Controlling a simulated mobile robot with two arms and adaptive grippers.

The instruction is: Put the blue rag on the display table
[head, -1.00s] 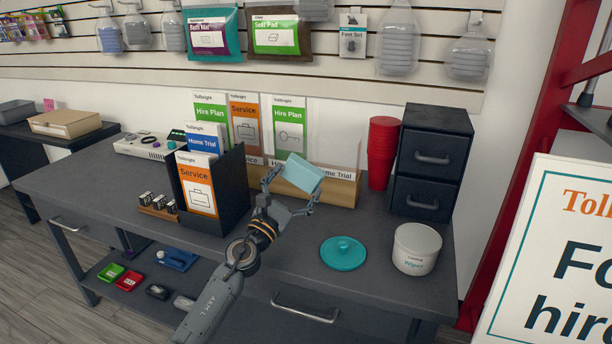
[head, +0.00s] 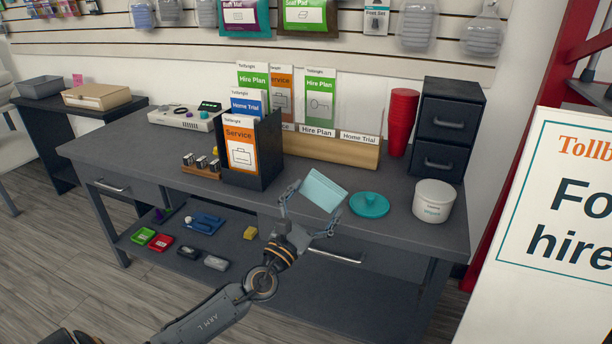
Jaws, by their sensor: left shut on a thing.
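The blue rag (head: 324,190) is a flat, pale blue square. My left gripper (head: 312,204) is shut on it and holds it up, tilted, in front of the grey table (head: 130,153) with drawers. In the picture the rag overlaps the table top between the brochure rack and the teal lid. It looks clear of the surface, but its exact height is hard to judge. I cannot tell whether this grey table is the display table; no other table here is marked as one. My right gripper is not in view.
On the table stand a black brochure holder (head: 262,165), a wooden leaflet rack (head: 350,155), a teal lid (head: 369,205), a white tub (head: 433,201), red cups (head: 402,120) and a black drawer unit (head: 447,123). The lower shelf holds small coloured items. A sign (head: 560,215) stands at right.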

